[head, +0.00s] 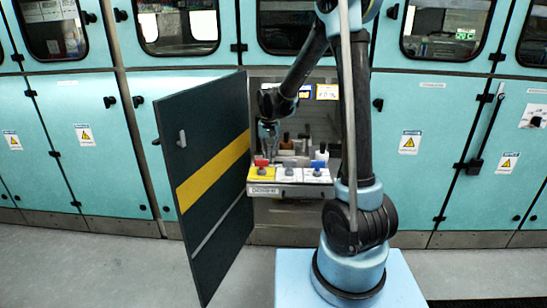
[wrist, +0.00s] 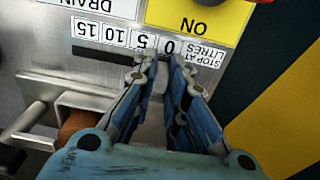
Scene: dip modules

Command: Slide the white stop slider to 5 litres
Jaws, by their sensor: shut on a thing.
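In the wrist view, my gripper (wrist: 160,68) is at the scale strip (wrist: 128,36), which appears upside down and reads STOP AT LITRES, 0, 5, 10, 15 from right to left. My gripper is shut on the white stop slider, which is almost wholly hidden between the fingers. In the head view, my gripper (head: 268,132) is inside the open cabinet, above and behind the module panel (head: 290,190). The slider cannot be made out there.
The yellow ON label (wrist: 200,18) and the white DRAIN label (wrist: 95,5) lie beside the scale. A dark cabinet door with a yellow stripe (head: 205,180) stands open at the left. A brown round thing (wrist: 82,125) is near the gripper.

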